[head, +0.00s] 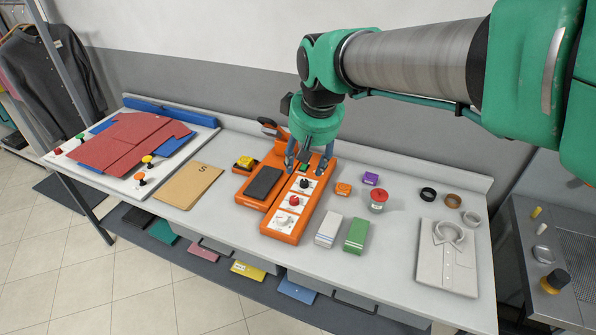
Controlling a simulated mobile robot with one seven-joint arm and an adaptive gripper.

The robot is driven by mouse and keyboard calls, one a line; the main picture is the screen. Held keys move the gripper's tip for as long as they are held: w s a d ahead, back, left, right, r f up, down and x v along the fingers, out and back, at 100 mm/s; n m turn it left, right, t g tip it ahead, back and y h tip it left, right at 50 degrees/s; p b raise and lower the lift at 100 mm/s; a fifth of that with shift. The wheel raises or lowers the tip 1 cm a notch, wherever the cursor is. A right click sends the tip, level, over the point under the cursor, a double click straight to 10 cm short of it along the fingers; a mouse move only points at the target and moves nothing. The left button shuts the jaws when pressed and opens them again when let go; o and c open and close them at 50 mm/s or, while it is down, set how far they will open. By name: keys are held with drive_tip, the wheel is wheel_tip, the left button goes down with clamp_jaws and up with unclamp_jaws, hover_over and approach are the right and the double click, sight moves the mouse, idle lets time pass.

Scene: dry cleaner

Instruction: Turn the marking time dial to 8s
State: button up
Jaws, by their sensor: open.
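The orange marking machine (285,237) stands on the white table, with a dark pad (264,182) on its left part. Its right panel carries a black knob (304,183), a red knob (294,201) and a white plate with a grey marking (286,222) at the near end. The dial labels are too small to read, so I cannot tell which one sets the marking time or where it points. My gripper (307,169) is open and empty, pointing down over the far end of the panel, just beyond the black knob. A small green part shows between its fingers.
Right of the machine are an orange block (343,189), a purple block (371,179), a red-topped jar (378,201), a white block (328,231) and a green block (356,235). A folded shirt (447,260) lies farther right. A brown envelope (188,185) lies left.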

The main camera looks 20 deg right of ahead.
drive_tip(key=w+d+f+g+p, duration=0.1)
drive_tip(key=w+d+f+p, duration=0.15)
drive_tip(key=w, duration=0.95)
drive_tip(key=n+g+p, duration=0.3)
drive_tip(key=p, duration=0.5)
hover_over(304, 181)
wheel_tip(304, 181, down, 25)
drive_tip(key=shift+d+f, duration=0.1)
drive_tip(key=shift+f, duration=0.35)
drive_tip(key=shift+f, duration=0.15)
wheel_tip(304, 181, down, 13)
drive_tip(key=shift+f+p, duration=0.2)
drive_tip(key=shift+p, duration=0.4)
